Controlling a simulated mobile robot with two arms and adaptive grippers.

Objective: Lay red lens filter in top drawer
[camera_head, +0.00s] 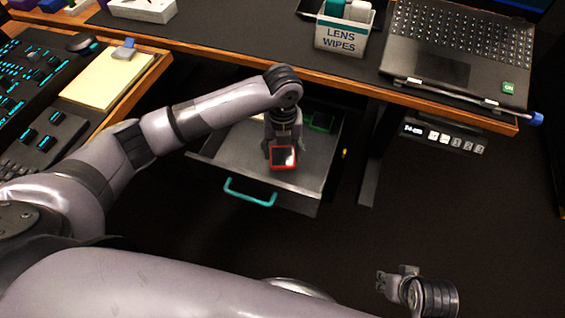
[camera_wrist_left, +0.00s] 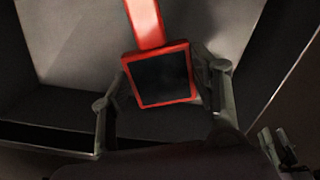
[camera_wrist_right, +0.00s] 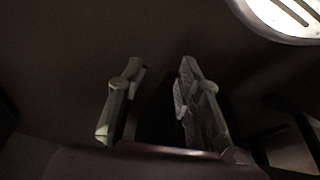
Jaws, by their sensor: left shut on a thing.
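The red lens filter (camera_head: 284,165) is a square red frame around a dark pane. My left gripper (camera_head: 283,146) is shut on it inside the open top drawer (camera_head: 235,146), which has a teal handle. In the left wrist view the filter (camera_wrist_left: 162,76) sits between the two fingers of my left gripper (camera_wrist_left: 160,90), with a red strip rising behind it. I cannot tell whether the filter touches the drawer floor. My right gripper (camera_head: 392,281) is empty, low at the lower right; its fingers stand apart in the right wrist view (camera_wrist_right: 155,90).
A green-framed square (camera_head: 320,121) lies at the back right of the drawer. The desk edge (camera_head: 340,80) overhangs the drawer's back. A lens wipes box (camera_head: 343,35) and a laptop (camera_head: 450,45) stand on the desk. The floor right of the drawer is clear.

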